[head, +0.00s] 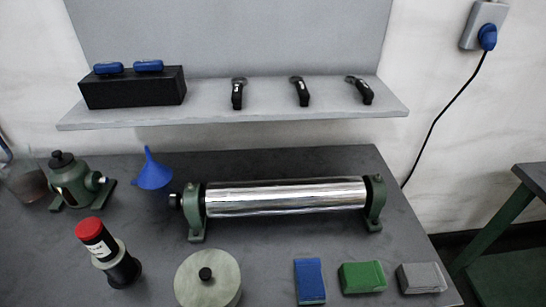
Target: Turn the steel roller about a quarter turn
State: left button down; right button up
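The steel roller (285,196) is a shiny horizontal cylinder in the middle of the dark table. It is held between two green end stands, the left stand (194,213) and the right stand (375,203). A small black knob (175,200) sticks out beyond the left stand. Neither of my grippers shows in the head view.
A blue funnel (152,172) stands left of the roller, near a green device (75,183). A shelf (210,112) overhangs behind.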

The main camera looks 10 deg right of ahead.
aim_at(234, 199)
jog(key=z, duration=1.05)
jog(key=k, duration=1.45)
jog(key=u, duration=1)
jog(key=i, duration=0.95)
